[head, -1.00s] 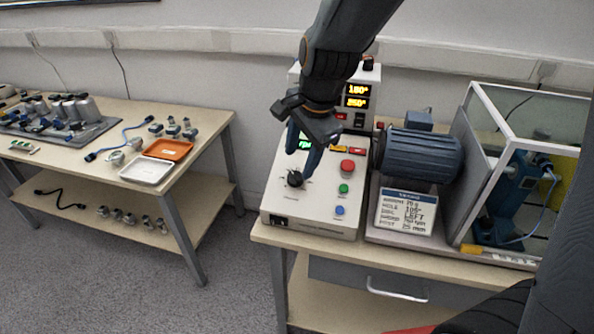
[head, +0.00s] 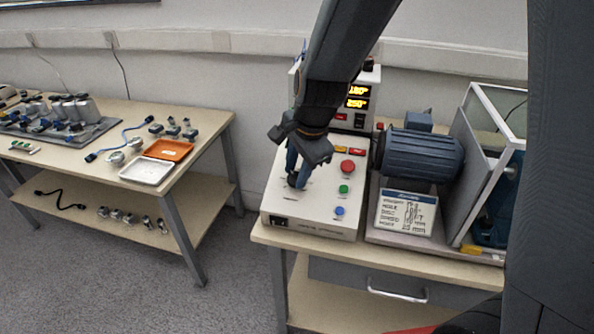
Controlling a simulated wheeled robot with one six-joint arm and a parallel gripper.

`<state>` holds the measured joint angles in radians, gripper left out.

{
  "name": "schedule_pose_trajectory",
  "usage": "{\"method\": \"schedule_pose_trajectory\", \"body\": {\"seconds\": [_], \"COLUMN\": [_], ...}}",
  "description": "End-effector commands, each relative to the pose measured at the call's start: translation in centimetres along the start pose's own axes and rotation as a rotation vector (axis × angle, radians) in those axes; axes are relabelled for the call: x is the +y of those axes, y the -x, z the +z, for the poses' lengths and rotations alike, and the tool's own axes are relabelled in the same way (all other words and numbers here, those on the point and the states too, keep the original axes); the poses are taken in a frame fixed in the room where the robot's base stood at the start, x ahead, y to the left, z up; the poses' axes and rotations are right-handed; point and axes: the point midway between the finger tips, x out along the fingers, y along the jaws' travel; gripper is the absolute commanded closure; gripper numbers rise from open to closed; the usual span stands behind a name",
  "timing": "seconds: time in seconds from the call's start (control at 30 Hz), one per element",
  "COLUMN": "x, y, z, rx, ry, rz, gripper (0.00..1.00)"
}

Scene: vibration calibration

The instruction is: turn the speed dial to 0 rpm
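The white control box (head: 277,209) stands on the right-hand bench. The black speed dial (head: 292,180) is on the left of its sloped panel and is mostly hidden by my gripper. My gripper (head: 298,178) points down with its blue fingers at the dial, one finger in front of the other. I cannot tell whether the fingers touch the dial or grip it.
Red (head: 347,167), green (head: 344,189) and blue (head: 340,211) buttons sit just right of the dial. A blue motor (head: 421,155) and a label card (head: 406,212) stand further right. The left bench holds an orange tray (head: 168,150) and a white tray (head: 147,171).

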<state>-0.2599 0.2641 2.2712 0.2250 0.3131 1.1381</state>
Motion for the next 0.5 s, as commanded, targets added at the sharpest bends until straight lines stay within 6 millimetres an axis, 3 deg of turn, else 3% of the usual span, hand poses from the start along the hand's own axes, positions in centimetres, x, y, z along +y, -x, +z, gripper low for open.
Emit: {"method": "schedule_pose_trajectory", "body": {"seconds": [0.5], "x": [-0.12], "y": [0.22], "z": [0.06], "rx": [-0.001], "ry": [0.125], "rz": [0.045], "gripper": [0.91]}}
